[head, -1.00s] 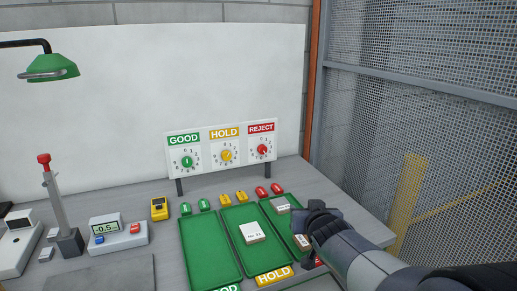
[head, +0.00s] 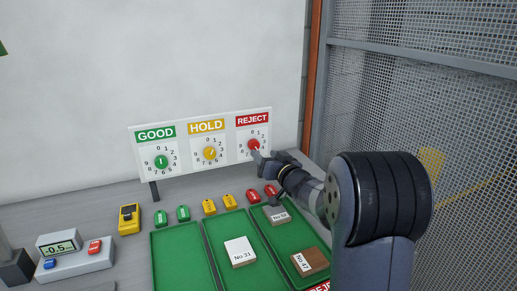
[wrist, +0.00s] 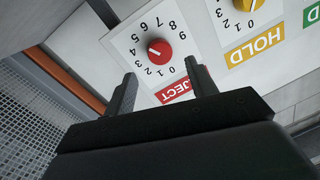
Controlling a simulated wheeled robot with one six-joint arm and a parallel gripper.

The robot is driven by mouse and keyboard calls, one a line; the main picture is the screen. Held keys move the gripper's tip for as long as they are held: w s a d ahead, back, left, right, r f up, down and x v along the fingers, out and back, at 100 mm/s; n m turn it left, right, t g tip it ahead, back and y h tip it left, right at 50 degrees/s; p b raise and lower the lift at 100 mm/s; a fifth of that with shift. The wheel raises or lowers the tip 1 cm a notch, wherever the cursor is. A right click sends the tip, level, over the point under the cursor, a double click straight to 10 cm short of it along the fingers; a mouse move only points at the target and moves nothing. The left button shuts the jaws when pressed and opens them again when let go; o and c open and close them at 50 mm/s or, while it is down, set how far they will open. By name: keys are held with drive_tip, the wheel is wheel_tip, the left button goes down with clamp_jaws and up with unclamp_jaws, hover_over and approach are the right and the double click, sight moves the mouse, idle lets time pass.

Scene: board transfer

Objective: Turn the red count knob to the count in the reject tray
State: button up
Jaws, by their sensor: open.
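The red count knob (head: 253,144) is on the REJECT dial at the right of the upright board. In the wrist view the red knob (wrist: 161,54) shows upside down, and its white mark appears to point near 4. My gripper (wrist: 160,69) is open, its fingers apart on either side of the knob in that view; contact is not visible. In the head view my gripper (head: 266,158) is just below and right of the knob. The reject tray (head: 288,236), green, holds two labelled blocks: a grey one (head: 278,215) at the back and a brown No 47 (head: 314,262) at the front.
The HOLD dial (head: 209,153) and GOOD dial (head: 161,161) stand left on the same board. The hold tray (head: 219,240) has a block labelled No 31 (head: 240,251). Small coloured pieces line the trays' back edge. A mesh fence (head: 420,90) is at the right.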

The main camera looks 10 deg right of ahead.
sight(255, 146)
drive_tip(key=shift+x, duration=2.6)
drive_tip(key=shift+c, duration=0.3)
drive_tip(key=c, duration=0.9)
